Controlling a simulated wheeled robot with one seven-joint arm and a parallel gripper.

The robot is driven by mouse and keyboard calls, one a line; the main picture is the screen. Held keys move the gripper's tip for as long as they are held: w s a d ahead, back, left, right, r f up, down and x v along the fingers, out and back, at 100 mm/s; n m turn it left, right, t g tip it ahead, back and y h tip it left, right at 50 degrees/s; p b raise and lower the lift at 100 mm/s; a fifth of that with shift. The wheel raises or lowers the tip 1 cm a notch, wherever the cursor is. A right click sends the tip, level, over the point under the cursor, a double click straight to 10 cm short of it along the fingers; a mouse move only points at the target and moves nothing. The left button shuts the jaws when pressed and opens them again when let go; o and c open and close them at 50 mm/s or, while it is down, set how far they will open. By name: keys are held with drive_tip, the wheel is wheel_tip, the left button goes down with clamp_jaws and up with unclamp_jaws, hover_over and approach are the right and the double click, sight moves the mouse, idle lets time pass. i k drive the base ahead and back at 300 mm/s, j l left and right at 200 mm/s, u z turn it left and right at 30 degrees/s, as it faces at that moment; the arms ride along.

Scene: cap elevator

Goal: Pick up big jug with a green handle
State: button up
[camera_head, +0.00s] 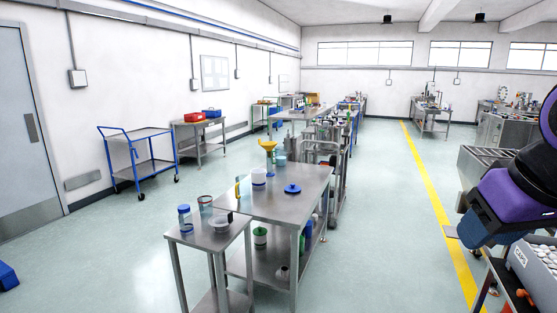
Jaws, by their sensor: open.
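I cannot pick out a big jug with a green handle for certain. A small green and white container (260,237) stands on the lower shelf of the near steel table; it is too small to tell whether it has a handle. Blue and green items (306,234) show at that table's right side, partly hidden by its top and legs. Part of my purple and black arm shows at the right edge. My gripper's fingers cannot be made out.
The steel table (300,205) holds a white tub (258,178), a yellow funnel (268,146) and a blue lid-like object (292,189). A smaller table (195,238) stands nearer, with a blue-capped jar (184,217). A blue cart (140,145) stands left.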

sight(280, 152)
drive_tip(key=i+j, duration=0.2)
drive_tip(key=i, duration=0.2)
drive_tip(key=i+j, duration=0.15)
drive_tip(key=i, duration=0.25)
drive_tip(key=i+l+z, duration=0.2)
drive_tip(key=i+z, duration=0.25)
drive_tip(key=i, duration=0.25)
drive_tip(key=i+z, duration=0.5)
drive_tip(key=i, duration=2.05)
drive_tip(key=i+l+u, duration=0.1)
drive_tip(key=i, duration=0.5)
drive_tip(key=i+l+u, duration=0.15)
drive_tip(key=i, duration=0.5)
drive_tip(key=i+u, duration=0.2)
drive_tip(key=u, duration=0.3)
drive_tip(key=i+l+u, duration=0.15)
drive_tip(key=u, duration=0.3)
drive_tip(key=i+l+u, duration=0.2)
drive_tip(key=u, duration=0.3)
drive_tip(key=i+l+u, duration=0.2)
drive_tip(key=u, duration=0.25)
drive_tip(key=i+l+u, duration=0.1)
drive_tip(key=l+u, duration=0.25)
drive_tip(key=u, duration=0.15)
drive_tip(key=l+u, duration=0.3)
drive_tip(key=u, duration=0.15)
drive_tip(key=l+u, duration=0.35)
drive_tip(key=u, duration=0.15)
